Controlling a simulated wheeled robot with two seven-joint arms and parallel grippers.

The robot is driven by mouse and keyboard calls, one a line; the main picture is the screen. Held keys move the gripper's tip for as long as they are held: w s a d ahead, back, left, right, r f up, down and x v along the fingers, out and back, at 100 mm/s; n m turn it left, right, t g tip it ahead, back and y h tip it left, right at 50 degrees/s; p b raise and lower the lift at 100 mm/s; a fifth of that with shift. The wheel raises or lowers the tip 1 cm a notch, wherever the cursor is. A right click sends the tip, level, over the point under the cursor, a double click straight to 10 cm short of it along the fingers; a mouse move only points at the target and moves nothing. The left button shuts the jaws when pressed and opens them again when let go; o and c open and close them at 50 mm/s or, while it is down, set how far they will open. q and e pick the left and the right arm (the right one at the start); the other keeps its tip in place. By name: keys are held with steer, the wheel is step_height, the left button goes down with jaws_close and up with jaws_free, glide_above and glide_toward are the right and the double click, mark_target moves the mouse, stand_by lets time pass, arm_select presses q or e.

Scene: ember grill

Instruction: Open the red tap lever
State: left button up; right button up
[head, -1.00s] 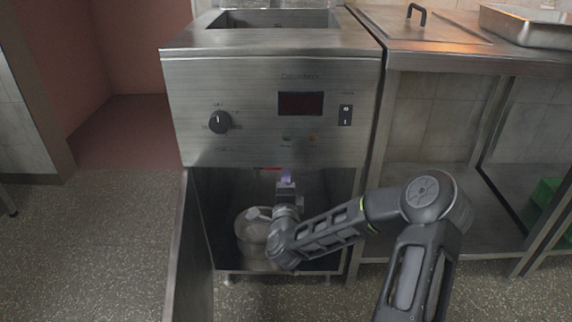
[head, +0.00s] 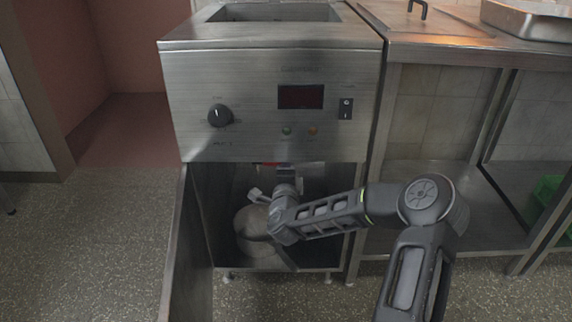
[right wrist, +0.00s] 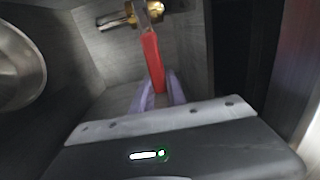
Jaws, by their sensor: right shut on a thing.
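The red tap lever (right wrist: 152,62) hangs from a brass tap (right wrist: 122,19) inside the fryer cabinet in the right wrist view. The lever points down toward the camera, slightly tilted. My right gripper (right wrist: 155,87) is shut on its lower end, with a pale purple finger on each side. In the head view the right gripper (head: 286,172) reaches into the cabinet just under the control panel. Only a small bit of the red lever (head: 266,164) shows there, and the panel edge hides the tap. My left gripper is not in view.
A round metal pot (head: 255,222) stands in the cabinet below my wrist. The open cabinet door (head: 180,252) sticks out at the left. The control panel (head: 255,105) is close above my gripper. A steel table (head: 455,50) stands at the right.

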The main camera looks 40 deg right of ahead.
jaws_close()
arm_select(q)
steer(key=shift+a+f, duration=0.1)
arm_select(e)
steer(key=shift+f, duration=0.1)
stand_by(0.9)
